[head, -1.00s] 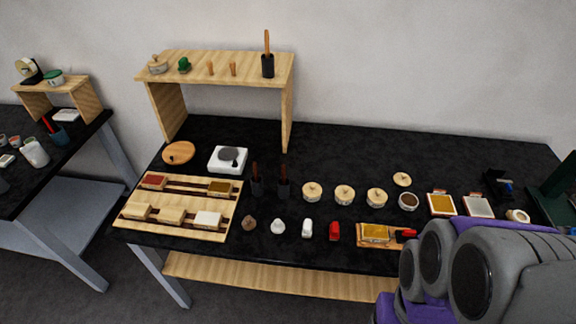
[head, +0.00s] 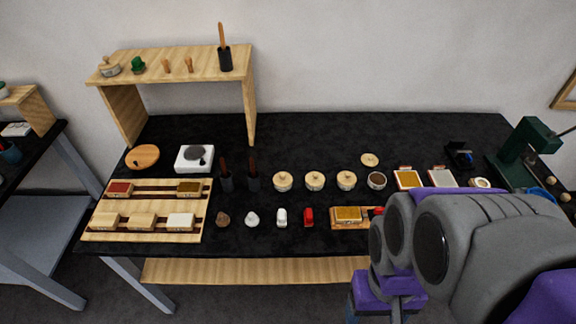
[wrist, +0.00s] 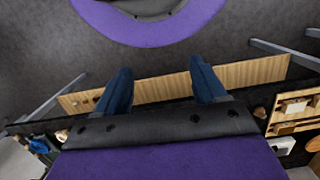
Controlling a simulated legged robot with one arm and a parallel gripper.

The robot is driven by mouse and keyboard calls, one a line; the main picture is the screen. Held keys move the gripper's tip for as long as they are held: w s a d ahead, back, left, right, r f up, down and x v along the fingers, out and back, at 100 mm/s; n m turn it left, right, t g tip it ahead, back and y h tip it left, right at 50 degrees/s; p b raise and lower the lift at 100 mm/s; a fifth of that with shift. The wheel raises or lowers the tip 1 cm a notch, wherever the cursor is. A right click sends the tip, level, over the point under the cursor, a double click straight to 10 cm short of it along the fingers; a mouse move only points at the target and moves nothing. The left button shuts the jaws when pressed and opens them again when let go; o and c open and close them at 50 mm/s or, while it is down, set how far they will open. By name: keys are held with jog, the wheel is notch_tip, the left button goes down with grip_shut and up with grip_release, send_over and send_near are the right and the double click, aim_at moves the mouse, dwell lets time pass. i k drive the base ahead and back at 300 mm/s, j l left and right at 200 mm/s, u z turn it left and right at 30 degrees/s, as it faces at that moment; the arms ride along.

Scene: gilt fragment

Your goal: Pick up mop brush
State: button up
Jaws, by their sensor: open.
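Several brush-like things are in the head view, and I cannot tell for sure which is the mop brush. A brush with an orange-brown handle (head: 221,36) stands upright in a black cup (head: 225,60) on the wooden shelf. Two dark brushes with reddish-brown handles, a left one (head: 226,178) and a right one (head: 253,177), stand on the black table. Two small wooden pieces (head: 166,66) stand on the shelf. My gripper (wrist: 160,68) shows in the wrist view with its two blue fingers apart and empty, in front of the table's near side.
The black table (head: 330,135) has clear room at the back. A wooden rack (head: 150,231) lies at left. The shelf (head: 248,110) stands behind, and a green press (head: 528,142) at right.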

aim_at(253, 170)
jog(key=j+z, duration=0.15)
jog(key=z, duration=0.25)
jog(key=j+z, duration=0.2)
jog(key=z, duration=0.25)
jog(key=j+z, duration=0.2)
jog(key=z, duration=0.2)
jog(key=k+j+z, duration=0.1)
jog(key=j, duration=0.3)
jog(key=k+j+z, duration=0.1)
jog(key=j, duration=0.3)
jog(key=k+j+z, duration=0.15)
jog(key=j, duration=0.25)
jog(key=k+j+z, duration=0.1)
jog(key=j, duration=0.3)
jog(key=k+j+z, duration=0.1)
jog(key=j, duration=0.25)
jog(key=k+j+z, duration=0.1)
jog(key=j, duration=0.25)
jog(key=k, duration=0.1)
